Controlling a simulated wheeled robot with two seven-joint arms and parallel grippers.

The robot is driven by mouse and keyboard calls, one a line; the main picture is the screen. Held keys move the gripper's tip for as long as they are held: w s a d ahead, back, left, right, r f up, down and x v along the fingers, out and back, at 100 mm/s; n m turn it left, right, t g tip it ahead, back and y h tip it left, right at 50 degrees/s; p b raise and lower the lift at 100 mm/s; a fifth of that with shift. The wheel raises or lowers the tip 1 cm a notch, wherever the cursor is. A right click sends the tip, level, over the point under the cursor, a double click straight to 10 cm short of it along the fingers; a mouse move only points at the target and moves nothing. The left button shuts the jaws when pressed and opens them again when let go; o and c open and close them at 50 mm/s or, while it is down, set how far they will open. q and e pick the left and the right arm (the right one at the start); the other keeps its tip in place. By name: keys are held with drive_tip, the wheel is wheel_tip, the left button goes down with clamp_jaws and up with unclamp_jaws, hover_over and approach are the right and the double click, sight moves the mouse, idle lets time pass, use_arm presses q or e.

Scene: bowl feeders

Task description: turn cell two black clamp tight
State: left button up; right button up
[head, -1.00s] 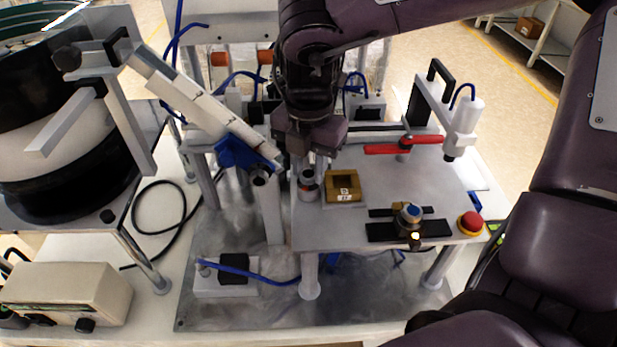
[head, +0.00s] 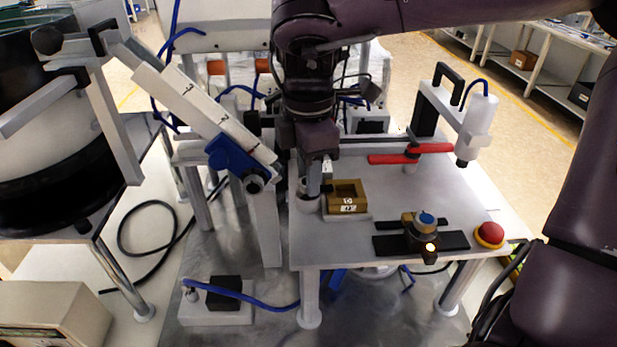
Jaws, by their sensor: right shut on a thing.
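My right gripper (head: 315,172) points down at the left front part of the grey metal table (head: 375,195), beside a brass-coloured block with a square pocket (head: 347,197). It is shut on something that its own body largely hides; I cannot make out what. A grey upright cylinder (head: 313,178) shows below the palm, above a round grey base (head: 308,203). A dark part (head: 266,123) shows left of my wrist. I cannot tell which dark part is the black clamp of cell two. My left gripper is out of view.
A sloping white track with a blue bracket (head: 232,155) stands close left. A red-handled clamp (head: 410,155), a white cylinder on a post (head: 478,118), a blue-topped knob (head: 426,220) and a red button (head: 490,234) stand to the right. A bowl feeder (head: 60,185) is far left.

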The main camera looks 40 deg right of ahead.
idle(0.4)
drive_tip(key=o, duration=1)
drive_tip(key=shift+c, duration=0.2)
wheel_tip(320, 180, up, 8)
drive_tip(key=shift+f+p, duration=0.1)
drive_tip(key=shift+p, duration=0.5)
